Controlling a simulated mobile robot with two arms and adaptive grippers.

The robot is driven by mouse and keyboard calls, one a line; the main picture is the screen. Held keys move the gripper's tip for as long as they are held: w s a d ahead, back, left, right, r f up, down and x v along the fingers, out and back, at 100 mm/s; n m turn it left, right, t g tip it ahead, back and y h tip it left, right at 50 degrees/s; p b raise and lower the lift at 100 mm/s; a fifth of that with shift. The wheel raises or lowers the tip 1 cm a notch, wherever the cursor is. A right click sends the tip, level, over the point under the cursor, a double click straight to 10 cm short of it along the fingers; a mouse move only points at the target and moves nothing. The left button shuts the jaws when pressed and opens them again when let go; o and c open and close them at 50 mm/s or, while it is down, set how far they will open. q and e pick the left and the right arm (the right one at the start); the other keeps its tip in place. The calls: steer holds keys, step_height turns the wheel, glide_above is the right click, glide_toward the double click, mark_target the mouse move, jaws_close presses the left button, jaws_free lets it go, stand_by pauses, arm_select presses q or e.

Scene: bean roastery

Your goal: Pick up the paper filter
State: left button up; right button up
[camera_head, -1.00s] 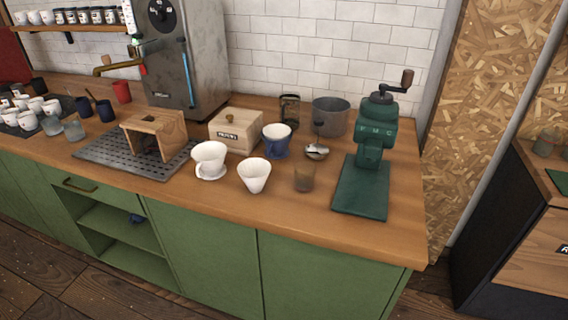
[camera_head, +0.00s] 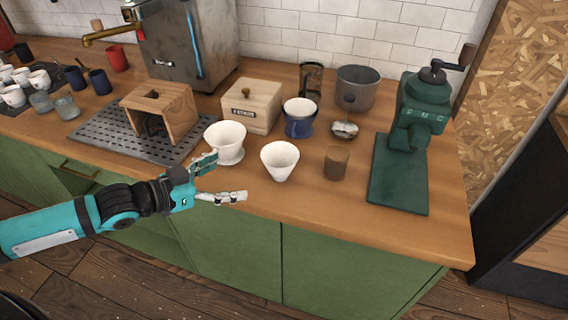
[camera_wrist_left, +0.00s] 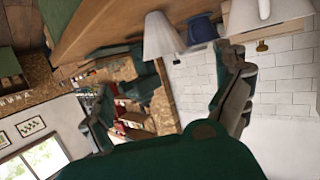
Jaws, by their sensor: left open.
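The white cone-shaped paper filter (camera_head: 280,161) stands on the wooden counter near its front edge, between the white dripper (camera_head: 227,143) and a brown glass (camera_head: 336,162). My left gripper (camera_head: 228,178) is open and empty at the counter's front edge, left of the filter and apart from it. Its upper finger is close in front of the white dripper; I cannot tell whether they touch. In the left wrist view, the filter (camera_wrist_left: 160,37) shows at the top, beyond the open fingers, and the dripper (camera_wrist_left: 265,12) is at the top right. My right gripper is not in view.
A blue dripper (camera_head: 299,118) and a wooden box (camera_head: 251,106) stand behind the filter. A green grinder (camera_head: 417,115) is at the right. A wooden stand (camera_head: 161,116) sits on a dark grate at the left. The counter just in front of the filter is clear.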

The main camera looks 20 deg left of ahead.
arm_select(q)
steer(key=x, duration=0.3)
steer(key=shift+w+f+b, duration=0.1)
steer(key=shift+w+b, duration=0.25)
steer(key=shift+w, duration=0.05)
glide_toward(289, 161)
steer(key=shift+w+d+r+p, duration=0.3)
steer(key=shift+r+p, duration=0.05)
steer(key=shift+p, duration=0.05)
steer(key=x, duration=0.2)
steer(key=p+x, duration=0.1)
steer(key=x, duration=0.2)
steer(key=shift+w+f, duration=0.15)
steer(key=shift+f, duration=0.3)
steer(key=shift+w+d+f, duration=0.25)
steer(key=shift+w, duration=0.15)
steer(key=c, duration=0.8)
